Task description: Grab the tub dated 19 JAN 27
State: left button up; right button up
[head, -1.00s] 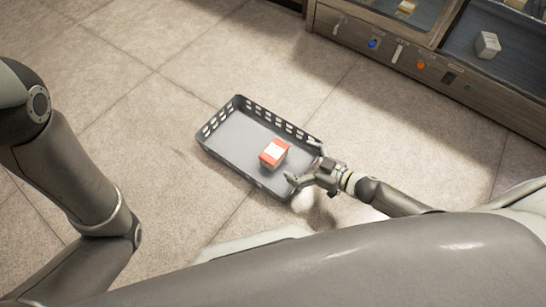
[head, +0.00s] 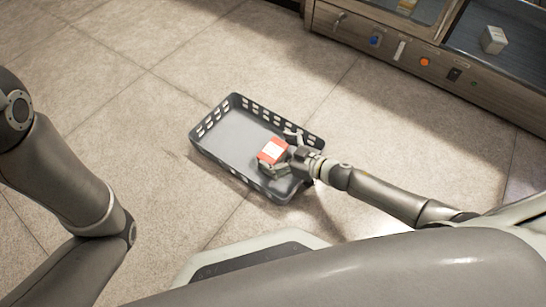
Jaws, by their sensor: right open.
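A red and white tub (head: 272,150) lies in a dark grey basket (head: 222,166) on the floor, near the basket's right end. Any date on it is too small to read. My right gripper (head: 281,154) is open over the basket's right end, with its fingers spread on either side of the tub. I cannot tell whether the fingers touch it. My left arm shows at the left edge, but its gripper is out of view.
A wooden counter with wells (head: 390,45) stands at the top right, with coloured knobs on its front. A pale tub (head: 493,40) sits in its right well. The basket has raised, slotted walls. The tiled floor around it is clear.

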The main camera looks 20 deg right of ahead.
jog(key=c, duration=1.1)
jog(key=shift+r, duration=0.1)
